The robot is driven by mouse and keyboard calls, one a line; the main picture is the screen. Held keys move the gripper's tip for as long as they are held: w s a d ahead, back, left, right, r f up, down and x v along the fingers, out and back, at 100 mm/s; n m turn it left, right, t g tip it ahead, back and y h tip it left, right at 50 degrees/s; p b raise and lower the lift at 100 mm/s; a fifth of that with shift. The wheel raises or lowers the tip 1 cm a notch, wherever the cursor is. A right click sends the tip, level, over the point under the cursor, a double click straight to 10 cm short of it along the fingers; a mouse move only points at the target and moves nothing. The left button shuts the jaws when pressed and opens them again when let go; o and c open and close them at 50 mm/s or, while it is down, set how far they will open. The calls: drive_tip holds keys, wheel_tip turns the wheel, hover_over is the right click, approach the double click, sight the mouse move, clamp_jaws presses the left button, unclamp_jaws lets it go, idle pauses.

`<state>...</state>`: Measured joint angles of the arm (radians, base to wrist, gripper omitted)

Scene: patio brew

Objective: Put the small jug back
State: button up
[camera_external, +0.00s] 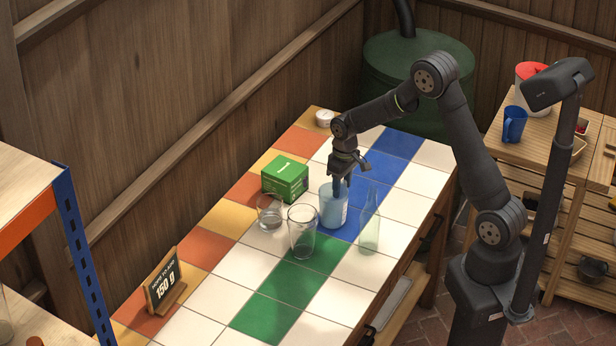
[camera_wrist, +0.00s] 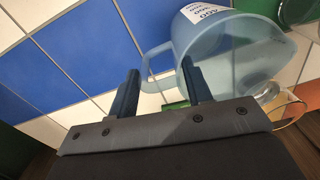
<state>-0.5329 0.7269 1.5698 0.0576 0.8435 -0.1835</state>
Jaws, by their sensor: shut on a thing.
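A translucent light-blue jug (camera_external: 333,208) stands upright on or just above the tiled table; I cannot tell if its base touches. In the wrist view the jug (camera_wrist: 225,50) shows a white printed label and a loop handle (camera_wrist: 151,65). My gripper (camera_external: 341,181) reaches down to the jug from above. In the wrist view my gripper (camera_wrist: 161,80) has its two fingers on either side of the handle, shut on it. The lower end of the handle is partly hidden by the fingers.
A tall clear glass (camera_external: 302,232), a round glass vessel (camera_external: 270,212) and a clear bottle (camera_external: 370,225) stand close around the jug. A green box (camera_external: 285,178) and a sign (camera_external: 164,282) are leftward. A blue mug (camera_external: 514,124) stands on the right shelf (camera_external: 490,145).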

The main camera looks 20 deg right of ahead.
drive_tip(key=shift+f, duration=0.15)
drive_tip(key=o, duration=1.3)
drive_tip(key=r, duration=1.2)
drive_tip(key=shift+w+d+r, duration=0.1)
drive_tip(key=shift+d+r, duration=0.05)
drive_tip(key=shift+d, duration=0.1)
drive_tip(key=shift+a+f, duration=0.15)
drive_tip(key=shift+f, duration=1.95)
drive_tip(key=shift+a+f, duration=0.1)
drive_tip(key=shift+f, duration=1.95)
drive_tip(key=shift+f, duration=0.1)
